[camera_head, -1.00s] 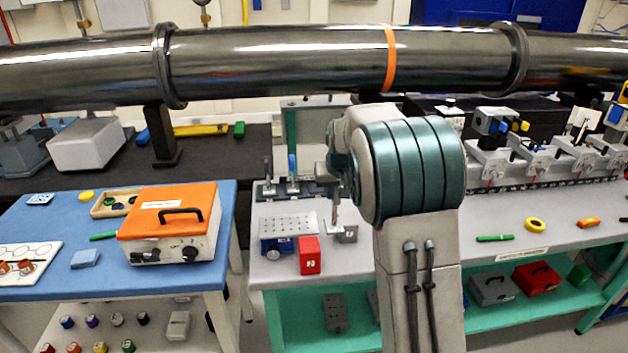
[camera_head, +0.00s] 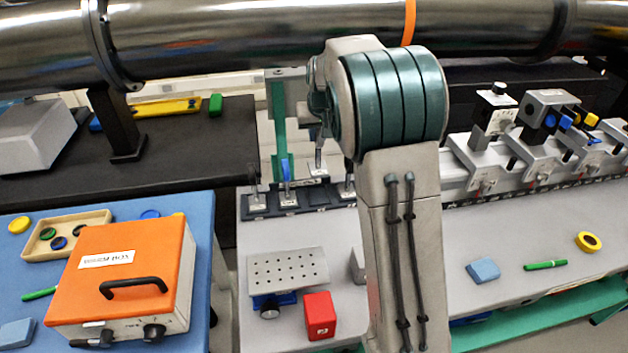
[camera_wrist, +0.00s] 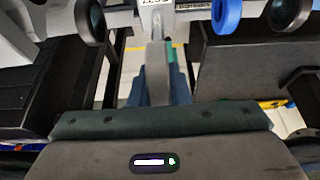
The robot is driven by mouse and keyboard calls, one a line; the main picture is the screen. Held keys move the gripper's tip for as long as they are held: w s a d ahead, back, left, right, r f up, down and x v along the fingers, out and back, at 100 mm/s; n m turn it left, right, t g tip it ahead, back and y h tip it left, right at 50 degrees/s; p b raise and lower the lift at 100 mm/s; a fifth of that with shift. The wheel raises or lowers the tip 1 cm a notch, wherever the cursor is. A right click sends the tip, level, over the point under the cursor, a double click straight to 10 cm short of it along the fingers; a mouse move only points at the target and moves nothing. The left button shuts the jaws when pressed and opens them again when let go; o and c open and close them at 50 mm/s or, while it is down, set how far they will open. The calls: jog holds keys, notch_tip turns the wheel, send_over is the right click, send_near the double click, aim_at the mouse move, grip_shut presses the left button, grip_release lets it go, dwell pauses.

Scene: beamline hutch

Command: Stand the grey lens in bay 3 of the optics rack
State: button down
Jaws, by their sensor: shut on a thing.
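The grey lens (camera_head: 318,160) is in my gripper (camera_head: 318,125), upright, seen nearly edge-on with its pale labelled foot down. The dark optics rack (camera_head: 318,199) lies below and around it at the back of the grey bench. A dark lens stands at the rack's left end and a blue-rimmed lens (camera_head: 286,172) beside it. Another dark lens (camera_head: 348,184) stands farther right, partly behind my arm. The held lens is between the blue and right-hand lenses in the picture; I cannot tell whether its foot touches the rack. In the wrist view the blue-rimmed lens (camera_wrist: 227,14) is right of my gripper (camera_wrist: 158,75).
A perforated plate on a stage (camera_head: 288,270), a red block (camera_head: 320,316) and a partly hidden grey block (camera_head: 357,266) stand in front of the rack. An orange-topped box (camera_head: 125,270) is on the blue table. A steel beam pipe (camera_head: 250,40) crosses above.

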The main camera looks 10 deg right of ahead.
aim_at(317, 163)
notch_tip(317, 163, down, 10)
jog(key=shift+r+p, duration=0.1)
jog(key=shift+p, duration=0.45)
jog(key=shift+f, duration=0.2)
jog(key=c, duration=1.4)
grip_release()
jog(key=shift+o, duration=0.2)
jog(key=shift+r, duration=0.1)
